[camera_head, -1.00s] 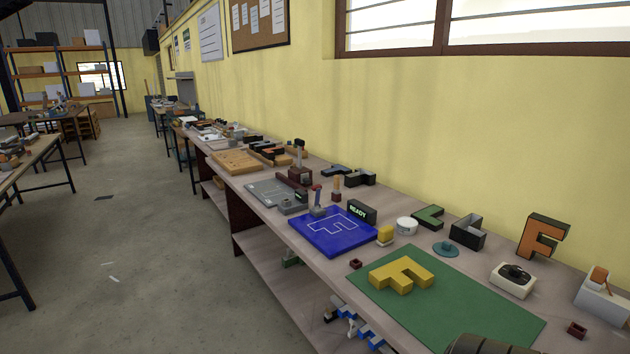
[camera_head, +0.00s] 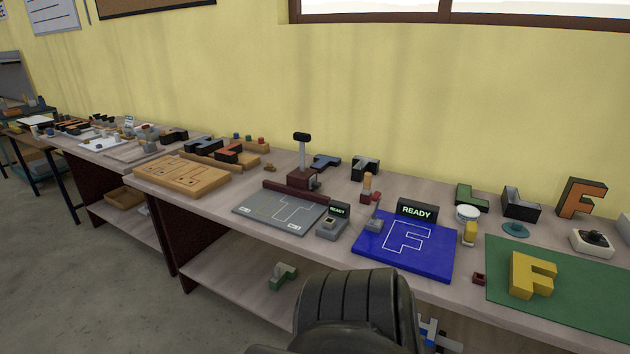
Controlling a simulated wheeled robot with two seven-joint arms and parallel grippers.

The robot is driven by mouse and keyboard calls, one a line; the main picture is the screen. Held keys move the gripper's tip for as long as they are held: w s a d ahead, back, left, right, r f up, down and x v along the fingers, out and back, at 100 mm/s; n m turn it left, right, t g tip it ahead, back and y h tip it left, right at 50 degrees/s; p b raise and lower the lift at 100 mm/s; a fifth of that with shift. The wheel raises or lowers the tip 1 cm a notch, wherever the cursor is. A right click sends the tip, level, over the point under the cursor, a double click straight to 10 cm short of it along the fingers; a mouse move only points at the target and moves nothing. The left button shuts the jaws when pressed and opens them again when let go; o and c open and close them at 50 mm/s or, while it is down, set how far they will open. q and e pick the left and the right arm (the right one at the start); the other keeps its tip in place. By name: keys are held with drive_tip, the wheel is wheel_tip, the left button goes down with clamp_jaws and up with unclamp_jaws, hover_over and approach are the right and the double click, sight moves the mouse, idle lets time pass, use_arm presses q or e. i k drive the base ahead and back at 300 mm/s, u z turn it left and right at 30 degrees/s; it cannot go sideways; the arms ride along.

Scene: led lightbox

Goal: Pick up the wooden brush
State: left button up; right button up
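A small upright piece with an orange-brown wooden top and a dark reddish base (camera_head: 367,187) stands on the bench behind the blue mat. It may be the wooden brush, but it is too small to tell. No other brush shows clearly. A dark ribbed part of my own body fills the bottom centre and hides the bench front there. Neither gripper shows.
The blue mat (camera_head: 385,255) with an F outline lies on the bench, with a READY sign (camera_head: 416,209) behind it. A yellow F block (camera_head: 532,275) sits on a green mat (camera_head: 590,310). A grey board (camera_head: 255,212) and a wooden tray (camera_head: 180,177) lie leftward.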

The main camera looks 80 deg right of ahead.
sight(366, 190)
drive_tip(key=i, duration=0.5)
drive_tip(key=z, duration=2.45)
